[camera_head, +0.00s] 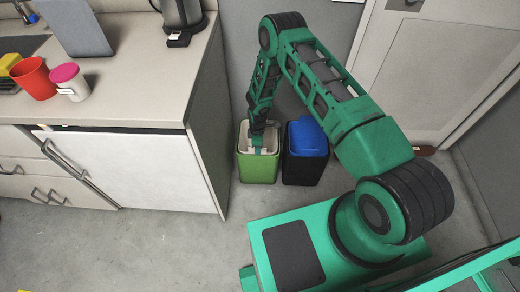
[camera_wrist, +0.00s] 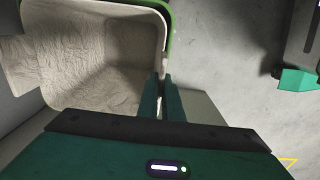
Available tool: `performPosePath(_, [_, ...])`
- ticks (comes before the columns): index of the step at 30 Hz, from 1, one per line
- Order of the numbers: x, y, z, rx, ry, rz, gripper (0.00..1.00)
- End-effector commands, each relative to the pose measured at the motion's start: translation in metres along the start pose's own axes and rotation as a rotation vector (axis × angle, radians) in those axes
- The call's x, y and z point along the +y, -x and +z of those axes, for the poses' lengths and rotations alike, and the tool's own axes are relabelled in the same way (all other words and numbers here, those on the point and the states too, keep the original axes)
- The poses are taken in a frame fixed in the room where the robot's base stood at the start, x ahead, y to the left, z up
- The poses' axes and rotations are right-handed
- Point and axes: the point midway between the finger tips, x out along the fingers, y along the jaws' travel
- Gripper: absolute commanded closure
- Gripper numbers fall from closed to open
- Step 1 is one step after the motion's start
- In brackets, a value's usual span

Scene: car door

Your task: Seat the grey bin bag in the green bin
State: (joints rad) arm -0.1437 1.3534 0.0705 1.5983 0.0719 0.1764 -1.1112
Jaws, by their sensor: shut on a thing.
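The green bin (camera_head: 258,170) stands on the floor beside the counter's end. The pale grey bin bag (camera_head: 246,138) shows at its mouth. In the wrist view, the bag (camera_wrist: 85,55) is an open, wrinkled liner with a smooth pale rim. A strip of the bin's green rim (camera_wrist: 168,12) shows beside it at the upper right. My gripper (camera_head: 258,143) is at the bin's mouth. In the wrist view, my gripper (camera_wrist: 161,80) is shut on the near right part of the bag's rim. The bag's underside is hidden, so I cannot tell how deep it sits.
A dark bin with a blue top (camera_head: 306,140) stands close to the right of the green bin. The counter (camera_head: 125,90) is on the left, with a red cup (camera_head: 34,78) and a kettle (camera_head: 182,14). Grey floor (camera_head: 150,250) in front is clear.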

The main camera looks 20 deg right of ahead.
Motion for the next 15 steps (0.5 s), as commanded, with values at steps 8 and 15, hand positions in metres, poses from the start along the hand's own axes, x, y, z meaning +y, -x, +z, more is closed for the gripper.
performPosePath(8, [-0.0001,-0.0019,0.0,0.0,0.0,0.0,0.76])
performPosePath(15, [0.0,-0.0016,0.0001,0.0,-0.001,0.0,0.76])
